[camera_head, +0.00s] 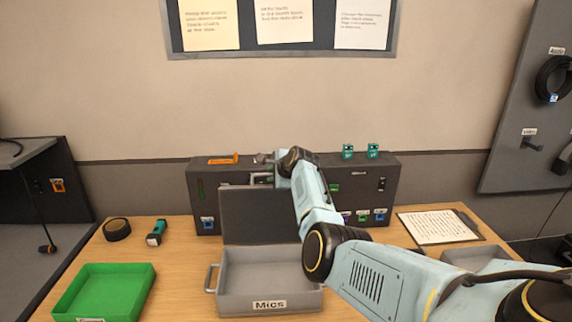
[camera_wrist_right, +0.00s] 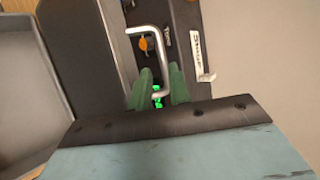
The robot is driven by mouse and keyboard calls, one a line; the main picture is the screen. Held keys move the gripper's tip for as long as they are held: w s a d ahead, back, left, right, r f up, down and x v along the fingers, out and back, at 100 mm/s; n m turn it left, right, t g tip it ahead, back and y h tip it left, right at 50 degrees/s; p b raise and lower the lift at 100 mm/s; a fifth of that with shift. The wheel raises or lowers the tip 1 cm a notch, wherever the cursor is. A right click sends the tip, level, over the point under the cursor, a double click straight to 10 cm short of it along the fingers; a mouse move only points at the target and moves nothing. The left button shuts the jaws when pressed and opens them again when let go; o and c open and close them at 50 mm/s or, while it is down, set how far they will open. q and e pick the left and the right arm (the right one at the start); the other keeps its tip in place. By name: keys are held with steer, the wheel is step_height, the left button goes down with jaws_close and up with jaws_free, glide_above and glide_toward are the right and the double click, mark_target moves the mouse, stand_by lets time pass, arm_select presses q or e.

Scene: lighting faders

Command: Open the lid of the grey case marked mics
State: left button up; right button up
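The grey case marked Mics (camera_head: 270,283) stands on the table, its tray uncovered and looking empty. Its dark-lined lid (camera_head: 250,222) stands up at the back edge; it also shows in the right wrist view (camera_wrist_right: 90,50). A pale bar handle (camera_wrist_right: 150,31) sits at the lid's far edge. My right gripper (camera_wrist_right: 160,72) is at this handle, with green fingers apart and the bar between them; a gap shows beside the bar. In the head view my right arm reaches over the case and hides its right part. My left gripper is not in view.
A dark console (camera_head: 345,190) with labels and small clips stands close behind the lid. A green tray (camera_head: 105,290) is at left, with a black roll (camera_head: 117,229) and a teal-black item (camera_head: 156,232) behind it. A clipboard (camera_head: 440,227) lies at right.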

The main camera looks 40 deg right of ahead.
steer(key=v, duration=1)
steer(key=shift+s+p, duration=0.15)
steer(key=shift+p, duration=0.25)
steer(key=shift+f, duration=0.1)
